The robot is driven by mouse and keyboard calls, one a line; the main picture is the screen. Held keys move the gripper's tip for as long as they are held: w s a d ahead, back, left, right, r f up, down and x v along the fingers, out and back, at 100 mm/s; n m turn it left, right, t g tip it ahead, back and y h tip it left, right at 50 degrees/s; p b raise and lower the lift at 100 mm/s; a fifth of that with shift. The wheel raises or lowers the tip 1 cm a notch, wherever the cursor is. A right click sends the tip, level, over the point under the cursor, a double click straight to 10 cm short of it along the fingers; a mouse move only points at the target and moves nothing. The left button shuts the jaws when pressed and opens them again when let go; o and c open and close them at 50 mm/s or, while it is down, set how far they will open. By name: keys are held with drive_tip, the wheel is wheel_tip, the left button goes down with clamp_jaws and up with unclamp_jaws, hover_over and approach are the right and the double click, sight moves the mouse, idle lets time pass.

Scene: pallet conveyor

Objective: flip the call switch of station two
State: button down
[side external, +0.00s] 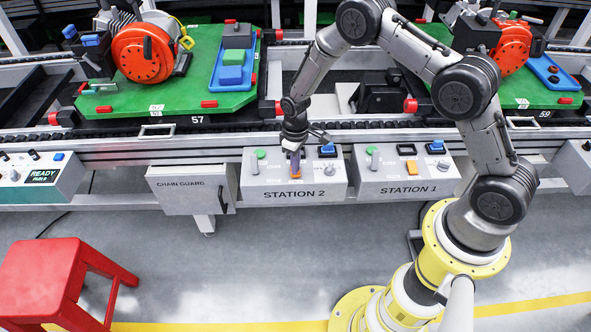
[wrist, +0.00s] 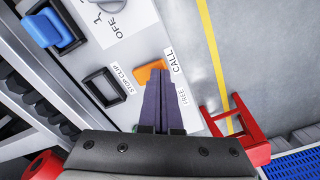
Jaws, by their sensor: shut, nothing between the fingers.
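The station 2 box (side external: 325,181) is a grey control box on the front of the conveyor frame, below my arm. My gripper (side external: 295,172) points down over its front middle, with its purple fingers shut and empty. In the wrist view, my gripper (wrist: 164,84) is over the orange call switch (wrist: 150,70), beside the words CALL and FREE. The fingers hide part of the switch, so its tilt is unclear. Its orange edge (side external: 296,178) shows below the fingers in the side external view. I cannot tell whether the fingertips touch it.
The station 1 box (side external: 385,188) stands to the right, the chain guard (side external: 190,190) to the left. Pallets with green tops (side external: 185,98) lie behind. A red stool (side external: 45,275) stands front left.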

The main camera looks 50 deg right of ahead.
drive_tip(key=shift+f, duration=0.5)
drive_tip(key=shift+r, duration=3.55)
